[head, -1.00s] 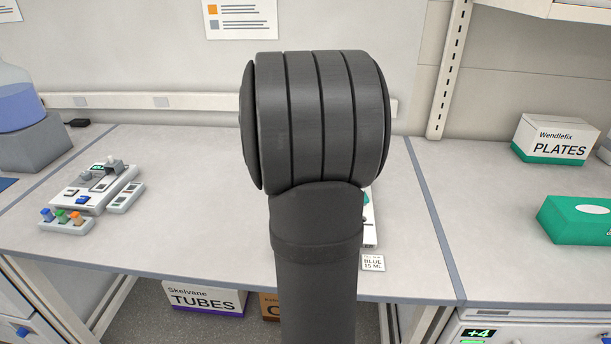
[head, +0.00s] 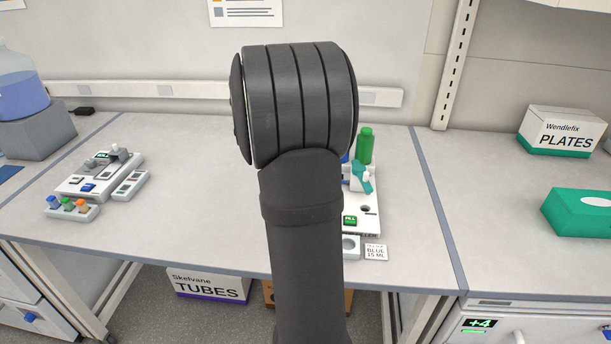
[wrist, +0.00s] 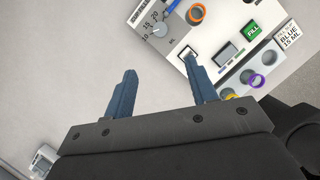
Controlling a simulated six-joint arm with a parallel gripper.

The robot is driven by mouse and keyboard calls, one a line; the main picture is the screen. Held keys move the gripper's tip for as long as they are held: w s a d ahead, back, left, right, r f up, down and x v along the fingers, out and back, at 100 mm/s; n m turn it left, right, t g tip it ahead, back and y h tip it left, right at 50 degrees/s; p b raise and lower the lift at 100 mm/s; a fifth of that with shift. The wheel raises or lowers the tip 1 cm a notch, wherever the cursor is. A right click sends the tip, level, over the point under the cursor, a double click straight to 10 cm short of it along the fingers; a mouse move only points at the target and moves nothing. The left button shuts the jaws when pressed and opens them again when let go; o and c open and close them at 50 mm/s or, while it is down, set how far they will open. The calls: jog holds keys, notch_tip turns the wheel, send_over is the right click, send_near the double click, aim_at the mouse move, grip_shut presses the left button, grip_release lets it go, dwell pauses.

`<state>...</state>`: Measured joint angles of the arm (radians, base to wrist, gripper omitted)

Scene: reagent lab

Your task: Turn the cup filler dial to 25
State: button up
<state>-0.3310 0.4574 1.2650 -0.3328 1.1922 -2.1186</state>
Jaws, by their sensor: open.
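The cup filler (head: 368,218) is a white device on the bench, partly hidden behind my arm in the head view. It also shows at the upper right of the wrist view (wrist: 215,62). A green FILL button (wrist: 250,31) is on the panel. My gripper (wrist: 160,64) is open and empty. Its fingers are apart below the dial in the wrist view, the right finger overlapping the panel's edge. My arm hides the gripper in the head view.
A card reading BLUE 15 ML (head: 375,252) lies beside the filler. A green bottle (head: 366,147) stands at its back. Another white device (head: 72,186) and a tray with coloured knobs (head: 86,212) are at the left. The bench between is clear.

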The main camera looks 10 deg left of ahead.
jog(key=x, duration=1.7)
jog(key=shift+f, duration=0.3)
jog(key=shift+c, duration=0.4)
jog(key=c, duration=0.9)
